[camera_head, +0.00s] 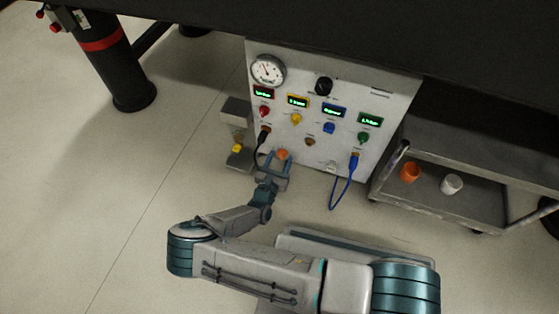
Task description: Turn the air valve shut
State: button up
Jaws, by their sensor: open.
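A pale instrument panel (345,101) stands upright under the dark bench top. It carries red (264,111), yellow (296,119), blue (328,128) and green (363,137) knobs below small lit displays, and a black knob (323,86) near the top. My gripper (276,157) is open at the panel's lower left, close to an orange round part (282,154) that shows between or just behind its fingers. I cannot tell whether they touch. No label is readable, so I cannot tell which part is the air valve.
A round gauge (268,69) sits at the panel's top left. A black cable (259,146) and a blue cable (344,186) hang from it. A grey box with a yellow part (238,149) is at left. A cart (421,201) with orange and white cups is at right.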

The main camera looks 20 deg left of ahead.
jog(key=shift+c, duration=0.3)
jog(key=c, duration=0.9)
